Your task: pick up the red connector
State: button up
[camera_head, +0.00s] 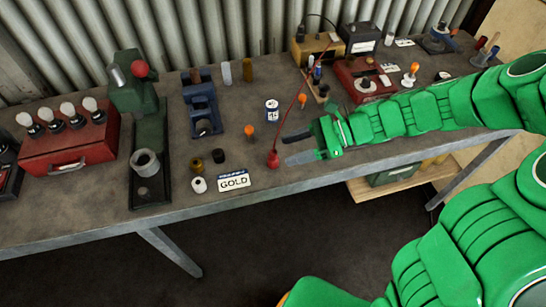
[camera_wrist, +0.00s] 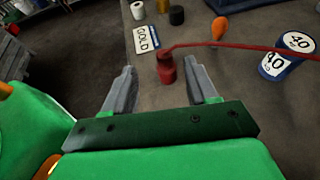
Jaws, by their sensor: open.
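The red connector (camera_head: 273,160) stands on the grey workbench, with a thin red cable rising from its top and running back across the bench. In the wrist view the red connector (camera_wrist: 167,69) is ahead of my gripper (camera_wrist: 163,88), roughly in line with the space between the fingertips. My gripper (camera_head: 291,149) is open and empty. In the head view its fingers point left toward the connector, low over the bench. I cannot tell the exact gap to the connector.
A GOLD plate (camera_head: 233,181) lies left of the connector. An orange-topped piece (camera_head: 249,131) and a white-and-blue can (camera_head: 271,110) stand behind it. White (camera_head: 198,185) and black (camera_head: 218,156) cylinders stand further left. The bench's front edge (camera_head: 260,191) is close.

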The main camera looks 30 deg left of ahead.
aim_at(267, 165)
jog(key=shift+w+f+x, duration=0.1)
jog(key=shift+w+x, duration=0.05)
jog(key=shift+x, duration=1.85)
jog(key=shift+w+f+x, duration=0.1)
jog(key=shift+w+x, duration=0.05)
jog(key=shift+x, duration=1.85)
grip_shut()
